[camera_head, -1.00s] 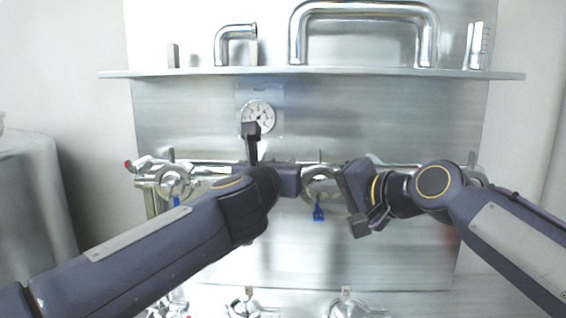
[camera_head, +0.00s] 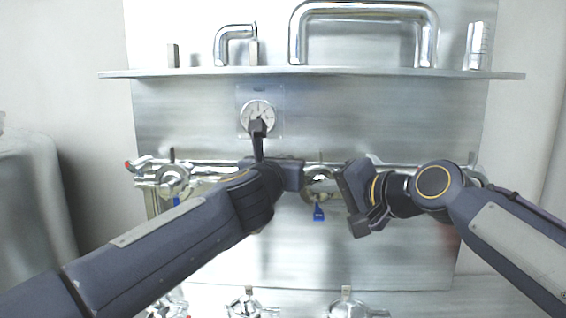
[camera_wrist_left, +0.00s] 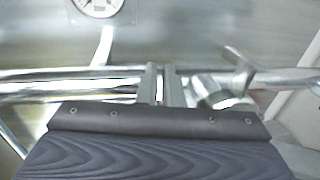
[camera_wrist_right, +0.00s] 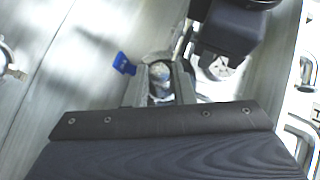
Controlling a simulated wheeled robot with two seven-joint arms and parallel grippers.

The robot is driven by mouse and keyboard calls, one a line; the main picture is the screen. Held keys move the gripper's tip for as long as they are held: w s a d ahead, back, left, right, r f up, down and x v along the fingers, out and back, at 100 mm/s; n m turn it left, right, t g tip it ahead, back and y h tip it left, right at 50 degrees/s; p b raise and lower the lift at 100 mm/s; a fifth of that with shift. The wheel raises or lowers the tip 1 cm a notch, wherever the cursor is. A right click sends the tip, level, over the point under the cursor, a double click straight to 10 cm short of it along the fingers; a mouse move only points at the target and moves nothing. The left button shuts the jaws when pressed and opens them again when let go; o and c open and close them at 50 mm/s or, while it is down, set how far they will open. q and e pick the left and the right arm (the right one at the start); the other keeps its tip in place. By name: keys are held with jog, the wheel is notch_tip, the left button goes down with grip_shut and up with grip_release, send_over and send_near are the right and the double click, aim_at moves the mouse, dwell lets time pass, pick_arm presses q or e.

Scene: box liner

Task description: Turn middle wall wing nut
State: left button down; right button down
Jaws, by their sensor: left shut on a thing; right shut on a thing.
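The middle wall clamp (camera_head: 320,186) sits on the wall pipe, with a blue tag (camera_head: 319,212) hanging under it; both are partly covered by my grippers. My left gripper (camera_head: 302,176) reaches the clamp from the left. In the left wrist view its fingers (camera_wrist_left: 161,84) are close together on something thin, which looks like the wing nut but is mostly hidden. My right gripper (camera_head: 345,184) reaches in from the right. In the right wrist view its fingers (camera_wrist_right: 160,84) stand on either side of the metal clamp body, beside the blue tag (camera_wrist_right: 123,63).
Another wall clamp (camera_head: 173,180) is on the pipe at the left. A gauge (camera_head: 258,116) is on the wall above my left wrist. A metal shelf (camera_head: 320,72) with pipe pieces crosses above. More clamps (camera_head: 347,305) stand at the bottom edge. My two grippers are close together.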

pick_arm(q)
jog(key=shift+a+f+m+h, duration=0.1)
jog(key=shift+f+m+h, duration=0.1)
jog(key=shift+m+h, duration=0.3)
jog(key=shift+w+d+f+m+g+h, duration=0.15)
jog(key=shift+m+g+h, duration=0.4)
jog(key=shift+h, duration=0.55)
jog(key=shift+d+m+g+h, duration=0.15)
jog(key=shift+m+g+h, duration=0.1)
jog(key=shift+m+h, duration=0.3)
jog(key=shift+s, duration=0.2)
jog(key=c, duration=1.6)
grip_release()
jog(key=shift+r, duration=0.25)
jog(key=shift+s, duration=0.1)
